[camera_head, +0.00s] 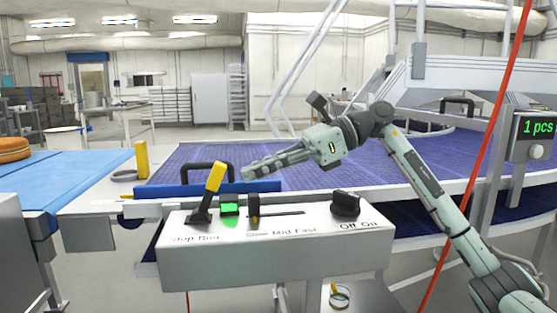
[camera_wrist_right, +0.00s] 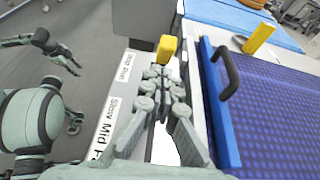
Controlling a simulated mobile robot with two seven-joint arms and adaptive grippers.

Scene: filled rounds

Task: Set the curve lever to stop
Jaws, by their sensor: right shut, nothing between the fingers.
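The curve lever (camera_head: 213,182) has a yellow grip on a black arm and stands at the left end of the white control box. It leans right, toward the printed "Run" and away from "Stop". My right gripper (camera_head: 248,173) is shut and empty, up and to the right of the lever, pointing left. In the right wrist view the yellow grip (camera_wrist_right: 166,48) shows just beyond my fingertips (camera_wrist_right: 158,72); contact cannot be told. My left arm seems to show at the left of that view, its gripper (camera_wrist_right: 70,64) too small to read.
The control box (camera_head: 275,250) also carries a green-lit button (camera_head: 229,208), a slider (camera_head: 253,208) marked up to Fast, and a black Off/On knob (camera_head: 345,204). Behind are a blue bar (camera_head: 165,191), a black handle (camera_head: 208,165) and the purple conveyor belt (camera_head: 215,153). A display (camera_head: 541,128) reads 1 pcs.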

